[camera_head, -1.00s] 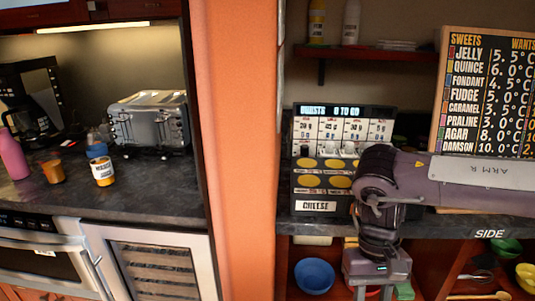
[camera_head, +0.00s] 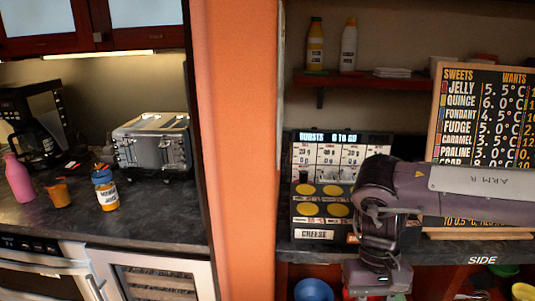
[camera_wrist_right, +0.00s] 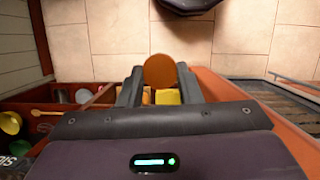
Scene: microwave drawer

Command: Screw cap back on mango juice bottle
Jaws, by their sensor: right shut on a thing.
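My right gripper (camera_wrist_right: 160,73) is shut on a round, flat orange-brown thing (camera_wrist_right: 160,70), which looks like the cap, held between its fingertips in the right wrist view. In the head view my right arm comes in from the right and bends down in front of the right shelf; its fingers are cut off by the bottom edge. A small orange bottle with a white label (camera_head: 108,197), likely the mango juice, stands upright on the left counter, far from the right gripper. A blue thing (camera_head: 101,174) shows just behind its top. My left gripper is not in view.
A pink bottle (camera_head: 19,178) and an orange cup (camera_head: 58,193) stand left of the labelled bottle. A toaster (camera_head: 153,143) and coffee maker (camera_head: 35,120) are behind. An orange wall post (camera_head: 237,150) separates the left counter from the right shelves. A menu board (camera_head: 480,120) stands at right.

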